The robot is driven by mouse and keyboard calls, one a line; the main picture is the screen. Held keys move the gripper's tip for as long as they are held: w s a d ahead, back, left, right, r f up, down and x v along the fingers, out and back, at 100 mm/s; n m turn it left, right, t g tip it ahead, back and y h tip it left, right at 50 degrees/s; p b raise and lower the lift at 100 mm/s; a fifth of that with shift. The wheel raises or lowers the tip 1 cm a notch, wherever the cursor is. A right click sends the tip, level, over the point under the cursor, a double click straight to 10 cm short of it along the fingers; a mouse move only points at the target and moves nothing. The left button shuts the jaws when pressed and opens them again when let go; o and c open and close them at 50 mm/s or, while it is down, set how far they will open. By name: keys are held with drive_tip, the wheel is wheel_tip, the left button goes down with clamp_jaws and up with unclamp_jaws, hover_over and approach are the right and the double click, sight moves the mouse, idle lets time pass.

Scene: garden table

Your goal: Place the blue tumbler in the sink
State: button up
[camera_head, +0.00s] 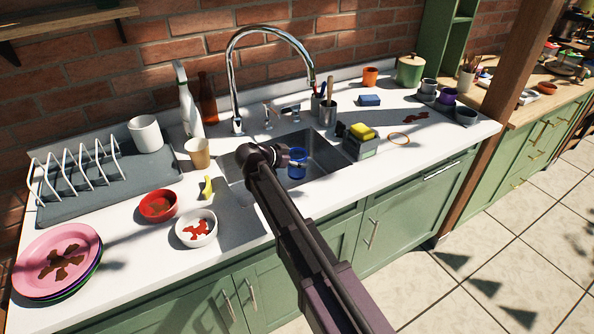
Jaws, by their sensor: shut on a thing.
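The blue tumbler (297,164) is in the head view, over or inside the sink (331,158), just right of the end of my arm. My gripper (289,158) reaches over the sink from the front and is shut on the tumbler. The fingers are small and partly hidden by the wrist. The sink is a steel basin set into the white counter, and my arm covers part of its left side. I cannot tell whether the tumbler touches the sink floor.
A chrome faucet (232,75) arches behind the sink. A sponge holder (360,147) with a yellow sponge (362,131) stands at the right rim. A tan cup (197,154), a red bowl (159,206) and a white bowl (197,240) are left.

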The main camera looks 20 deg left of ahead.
sight(289, 168)
drive_tip(key=shift+f, duration=0.1)
drive_tip(key=shift+f+b, duration=1.8)
drive_tip(key=shift+b, duration=0.15)
drive_tip(key=shift+f+b, duration=0.6)
drive_tip(key=o, duration=0.8)
drive_tip(key=shift+o, duration=0.2)
drive_tip(key=shift+r, duration=0.2)
drive_tip(key=shift+r+p, duration=0.7)
drive_tip(key=shift+p, duration=0.2)
drive_tip(key=p+v, duration=0.3)
drive_tip(key=v, duration=0.4)
drive_tip(key=shift+s+a+f, duration=0.1)
drive_tip(key=shift+s+f, duration=0.05)
drive_tip(key=shift+s, duration=0.1)
